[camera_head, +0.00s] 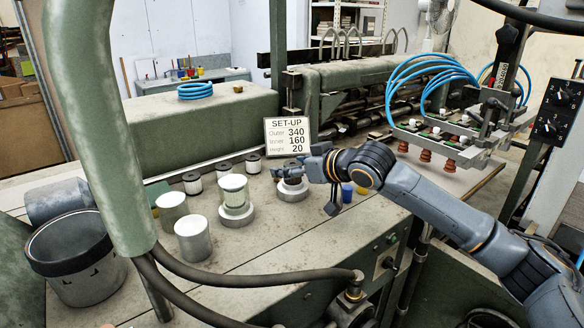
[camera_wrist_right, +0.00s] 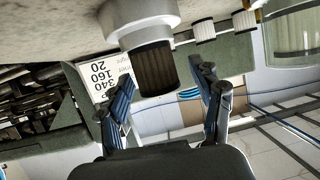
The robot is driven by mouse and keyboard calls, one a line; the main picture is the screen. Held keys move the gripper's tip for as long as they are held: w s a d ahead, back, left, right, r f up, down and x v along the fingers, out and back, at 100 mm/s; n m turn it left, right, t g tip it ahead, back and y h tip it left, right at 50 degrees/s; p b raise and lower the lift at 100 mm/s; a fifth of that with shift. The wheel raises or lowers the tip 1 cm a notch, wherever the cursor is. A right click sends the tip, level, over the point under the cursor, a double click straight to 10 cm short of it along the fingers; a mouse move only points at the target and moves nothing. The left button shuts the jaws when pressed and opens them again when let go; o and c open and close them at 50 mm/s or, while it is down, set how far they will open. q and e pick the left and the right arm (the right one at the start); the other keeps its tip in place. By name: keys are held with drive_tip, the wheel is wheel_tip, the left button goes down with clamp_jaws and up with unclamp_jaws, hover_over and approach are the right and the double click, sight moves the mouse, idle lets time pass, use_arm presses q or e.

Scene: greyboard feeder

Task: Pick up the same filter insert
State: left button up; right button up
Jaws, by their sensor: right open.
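A dark pleated filter insert (camera_wrist_right: 157,68) stands upright in a grey round housing base (camera_wrist_right: 140,18). The wrist view shows them upside down. In the head view the base (camera_head: 293,191) sits on the bench, and the insert is largely hidden behind my right gripper (camera_head: 300,166). My right gripper is open, its two fingers spread to either side of the insert in the wrist view (camera_wrist_right: 162,76). The insert appears near the fingertips; I see no clear contact. Several pale inserts with dark ends, one of them here (camera_head: 192,182), stand to the left. My left gripper is out of view.
A second housing with a clear cup (camera_head: 234,190) and two grey cups (camera_head: 193,240) (camera_head: 172,210) stand left of the gripper. A set-up sign (camera_head: 287,136) stands behind. A small blue object (camera_head: 347,191) is right of the base. A bucket (camera_head: 78,258) is far left.

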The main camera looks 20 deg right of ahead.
drive_tip(key=shift+w+f, duration=0.1)
drive_tip(key=shift+d, duration=0.1)
drive_tip(key=c, duration=1.2)
drive_tip(key=shift+o, duration=0.2)
